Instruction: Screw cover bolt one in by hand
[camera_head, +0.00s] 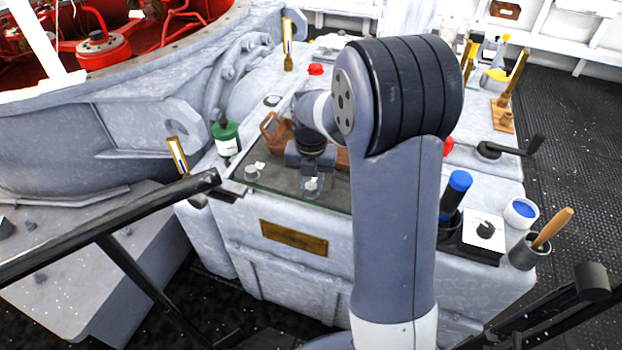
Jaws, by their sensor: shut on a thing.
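My gripper (311,178) points down over the dark glass-edged panel (280,186) on top of the grey housing. It is shut on a small pale metal piece, which looks like the cover bolt (311,187). The fingers and the arm hide most of it, and I cannot tell whether it touches the panel or sits in a hole. A short grey cylinder (251,173) stands on the panel to the left of my gripper.
A blue-capped tool (456,190), a cup with blue inside (520,212) and a wooden-handled brush (551,228) stand at right. A black crank (512,150) sticks out beyond.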

